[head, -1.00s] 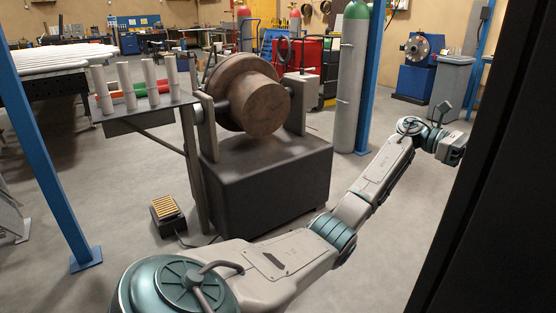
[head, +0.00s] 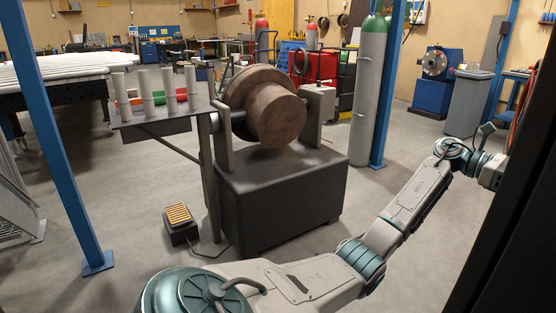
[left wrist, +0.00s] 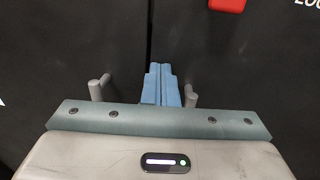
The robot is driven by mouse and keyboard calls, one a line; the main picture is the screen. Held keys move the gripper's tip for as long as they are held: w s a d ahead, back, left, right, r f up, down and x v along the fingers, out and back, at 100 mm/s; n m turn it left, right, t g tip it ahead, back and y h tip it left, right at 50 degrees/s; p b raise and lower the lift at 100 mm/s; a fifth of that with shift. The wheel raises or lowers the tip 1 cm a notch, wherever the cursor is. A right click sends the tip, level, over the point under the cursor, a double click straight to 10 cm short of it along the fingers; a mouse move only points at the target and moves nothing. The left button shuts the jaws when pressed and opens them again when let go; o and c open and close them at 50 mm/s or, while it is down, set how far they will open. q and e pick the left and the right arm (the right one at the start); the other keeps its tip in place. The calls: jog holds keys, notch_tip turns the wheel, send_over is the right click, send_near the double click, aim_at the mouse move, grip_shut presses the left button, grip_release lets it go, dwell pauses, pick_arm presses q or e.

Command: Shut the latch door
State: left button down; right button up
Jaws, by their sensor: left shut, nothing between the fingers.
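In the left wrist view, two dark panels meet at a vertical seam (left wrist: 150,35); I cannot tell which is the latch door. A grey handle post (left wrist: 98,88) stands left of the seam, and another grey post (left wrist: 190,94) stands right of it. My left gripper (left wrist: 161,70) has its blue fingers together and empty, pointing at the panels near the seam. Contact cannot be told. In the head view, my left arm reaches right, and its fingertips are hidden behind a large dark panel (head: 520,210). My right gripper is not in view.
A red piece (left wrist: 227,4) sits on the right panel. A dark machine (head: 275,195) with a brown drum stands mid-scene, with a foot pedal (head: 178,222) beside it. Blue posts (head: 62,160) rise left and right. A grey gas cylinder (head: 367,100) stands behind. Grey floor lies between.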

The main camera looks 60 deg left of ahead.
pick_arm(q)
jog(key=b+v, duration=0.1)
jog(key=v, duration=1)
